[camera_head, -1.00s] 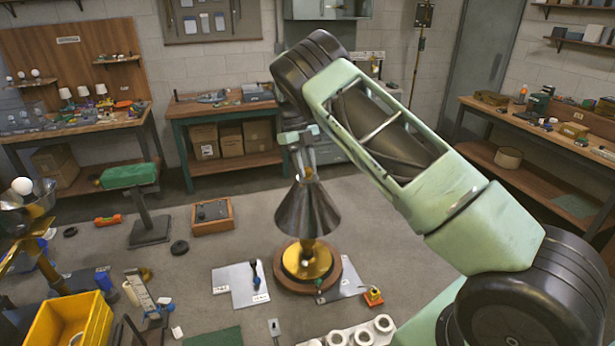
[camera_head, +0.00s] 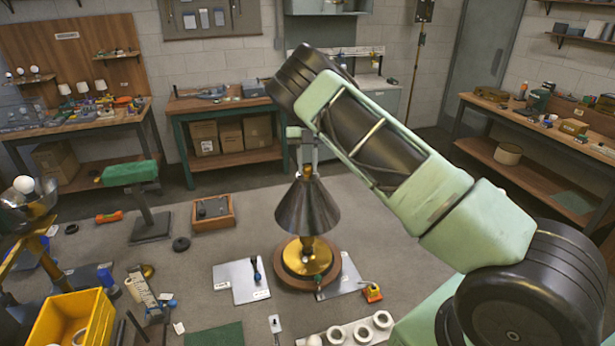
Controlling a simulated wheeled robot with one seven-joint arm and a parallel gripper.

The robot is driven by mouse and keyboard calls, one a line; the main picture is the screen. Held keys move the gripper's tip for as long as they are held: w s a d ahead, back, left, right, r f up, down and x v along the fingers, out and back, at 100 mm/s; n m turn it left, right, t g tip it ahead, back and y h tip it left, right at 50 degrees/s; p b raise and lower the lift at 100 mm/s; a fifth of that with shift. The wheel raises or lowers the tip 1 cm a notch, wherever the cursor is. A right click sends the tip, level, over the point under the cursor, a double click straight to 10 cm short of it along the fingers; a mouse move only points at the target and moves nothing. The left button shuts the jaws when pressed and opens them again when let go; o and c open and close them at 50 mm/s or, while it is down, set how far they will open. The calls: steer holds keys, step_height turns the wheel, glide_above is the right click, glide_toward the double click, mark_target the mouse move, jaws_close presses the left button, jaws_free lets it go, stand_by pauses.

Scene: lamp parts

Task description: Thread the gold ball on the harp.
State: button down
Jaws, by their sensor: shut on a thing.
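The lamp stands in the middle of the grey work surface, with a dark metal cone shade (camera_head: 307,208) over a gold stem and base (camera_head: 306,260) on a round wooden plinth. The harp is hidden inside the shade, and I cannot make out its tip. My gripper (camera_head: 307,166) points down right above the top of the shade. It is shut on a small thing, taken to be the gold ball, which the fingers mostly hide. I cannot tell whether the ball touches the harp's tip.
A grey plate with a dark-handled tool (camera_head: 256,269) lies left of the lamp. A yellow bin (camera_head: 72,318) stands front left, and a green-topped stand (camera_head: 130,173) behind it. A white holder with round cups (camera_head: 362,333) lies in front. A wooden tray (camera_head: 213,212) sits behind left.

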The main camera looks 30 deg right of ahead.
steer(key=shift+s+f, duration=0.1)
steer(key=shift+f, duration=0.1)
steer(key=c, duration=1.3)
jaws_free()
steer(key=shift+o, duration=0.2)
steer(key=shift+r, duration=0.15)
